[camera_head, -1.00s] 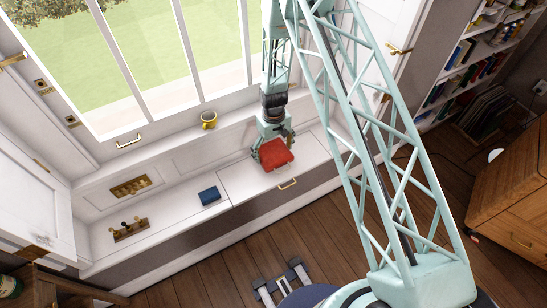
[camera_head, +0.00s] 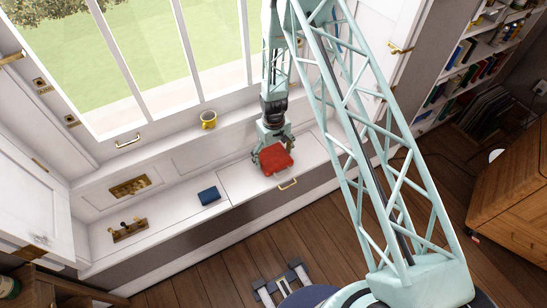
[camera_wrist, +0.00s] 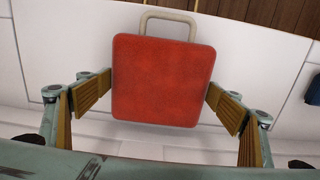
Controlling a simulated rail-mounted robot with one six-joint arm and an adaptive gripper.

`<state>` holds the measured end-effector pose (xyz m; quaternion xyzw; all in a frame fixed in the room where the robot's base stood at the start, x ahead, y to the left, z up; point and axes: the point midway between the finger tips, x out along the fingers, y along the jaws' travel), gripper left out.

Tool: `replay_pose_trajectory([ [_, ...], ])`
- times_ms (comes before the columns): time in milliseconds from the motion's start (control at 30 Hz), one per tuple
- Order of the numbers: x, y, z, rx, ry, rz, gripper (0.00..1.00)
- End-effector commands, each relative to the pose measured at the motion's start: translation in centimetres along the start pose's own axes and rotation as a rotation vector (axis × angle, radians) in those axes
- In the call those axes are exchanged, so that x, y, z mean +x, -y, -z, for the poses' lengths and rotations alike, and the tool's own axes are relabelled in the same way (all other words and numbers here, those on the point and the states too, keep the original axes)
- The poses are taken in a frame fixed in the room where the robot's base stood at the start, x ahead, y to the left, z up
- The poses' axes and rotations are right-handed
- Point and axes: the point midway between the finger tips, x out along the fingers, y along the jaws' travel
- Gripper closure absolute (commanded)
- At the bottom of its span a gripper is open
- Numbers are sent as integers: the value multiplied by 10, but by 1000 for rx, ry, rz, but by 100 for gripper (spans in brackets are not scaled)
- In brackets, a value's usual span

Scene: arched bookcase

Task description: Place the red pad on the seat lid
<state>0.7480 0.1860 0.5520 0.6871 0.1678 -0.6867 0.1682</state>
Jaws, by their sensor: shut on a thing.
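The red pad (camera_head: 276,160) is a square cushion with rounded corners. My gripper (camera_head: 272,152) is shut on it, with one finger at each side edge. In the wrist view the red pad (camera_wrist: 163,80) sits between the wooden-faced fingers of my gripper (camera_wrist: 160,92). The seat lid (camera_head: 236,184) is a white panel of the window bench with a handle (camera_head: 288,184) at its front. The pad is over the lid, and I cannot tell whether they touch. In the wrist view the handle (camera_wrist: 168,22) shows just beyond the pad's far edge.
A blue object (camera_head: 209,196) lies on the bench left of the lid. A wooden block with pegs (camera_head: 129,230) is at the bench's left end. The lid's left part is bare.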

Motion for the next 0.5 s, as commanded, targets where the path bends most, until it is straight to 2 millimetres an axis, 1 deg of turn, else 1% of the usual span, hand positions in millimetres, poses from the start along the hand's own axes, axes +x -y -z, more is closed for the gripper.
replay_pose_trajectory([
  [133,3,0,0,0,0,0,28],
  [167,3,0,0,0,0,0,13],
  [300,2,0,0,0,0,0,2],
  [500,2,0,0,0,0,0,2],
])
